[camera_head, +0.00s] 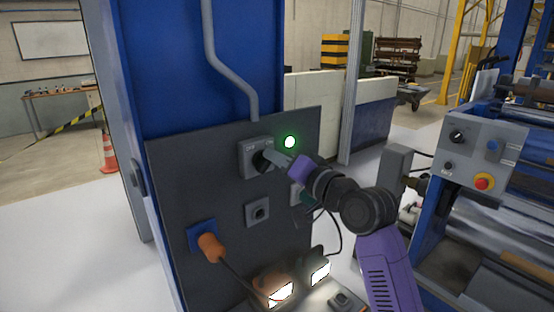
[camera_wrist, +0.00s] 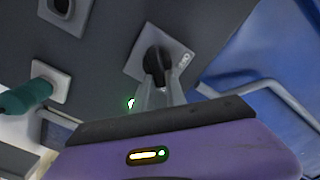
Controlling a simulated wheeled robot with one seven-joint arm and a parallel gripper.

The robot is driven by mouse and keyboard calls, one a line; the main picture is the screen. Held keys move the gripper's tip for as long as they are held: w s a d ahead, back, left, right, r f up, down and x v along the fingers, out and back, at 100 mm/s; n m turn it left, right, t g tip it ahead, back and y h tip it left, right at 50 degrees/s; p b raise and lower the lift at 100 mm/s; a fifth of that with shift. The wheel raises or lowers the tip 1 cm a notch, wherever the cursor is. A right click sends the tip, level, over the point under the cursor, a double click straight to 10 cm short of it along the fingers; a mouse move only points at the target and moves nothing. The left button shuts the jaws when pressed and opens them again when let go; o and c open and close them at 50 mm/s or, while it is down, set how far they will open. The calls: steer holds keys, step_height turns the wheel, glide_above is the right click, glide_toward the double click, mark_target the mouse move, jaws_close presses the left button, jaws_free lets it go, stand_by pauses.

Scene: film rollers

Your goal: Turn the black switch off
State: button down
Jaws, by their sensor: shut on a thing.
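The black switch (camera_wrist: 156,62) is a dark rotary knob on a light grey square plate (camera_head: 248,159), mounted on the dark grey panel. "OFF" lettering shows at the plate's upper left in the head view. My gripper (camera_head: 266,160) reaches the knob from the right. In the wrist view its grey fingers (camera_wrist: 160,92) are shut on the knob, one on each side. The fingers hide part of the knob in the head view. A green lamp (camera_head: 290,142) glows on the panel just right of the switch plate.
Below the switch is a small grey socket (camera_head: 257,211). An orange plug (camera_head: 210,246) with a cable sits lower left, and a green plug (camera_wrist: 24,96) sits beside the panel's right side. Lit lamps (camera_head: 280,293) stand below. A machine with a control box (camera_head: 484,155) is at right.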

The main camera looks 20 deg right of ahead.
steer(key=shift+n+b, duration=0.4)
steer(key=n+b, duration=0.2)
steer(key=n, duration=0.1)
steer(key=a+n+b, duration=0.1)
steer(key=n+b, duration=0.2)
steer(key=n, duration=0.1)
steer(key=shift+s+r+n, duration=0.1)
steer(key=shift+s+n, duration=0.1)
steer(key=shift+n, duration=0.1)
steer(key=n+b, duration=0.3)
steer(key=n, duration=0.1)
steer(key=shift+s+a+b, duration=0.15)
steer(key=shift+a+b, duration=0.2)
steer(key=n+b, duration=0.2)
steer(key=n, duration=0.1)
steer(key=n+b, duration=0.1)
steer(key=n, duration=0.1)
steer(key=shift+s+a, duration=0.1)
steer(key=shift+a, duration=0.25)
steer(key=shift+n, duration=0.4)
steer(key=c, duration=1.4)
jaws_free()
steer(key=shift+o, duration=0.2)
steer(key=shift+s, duration=0.1)
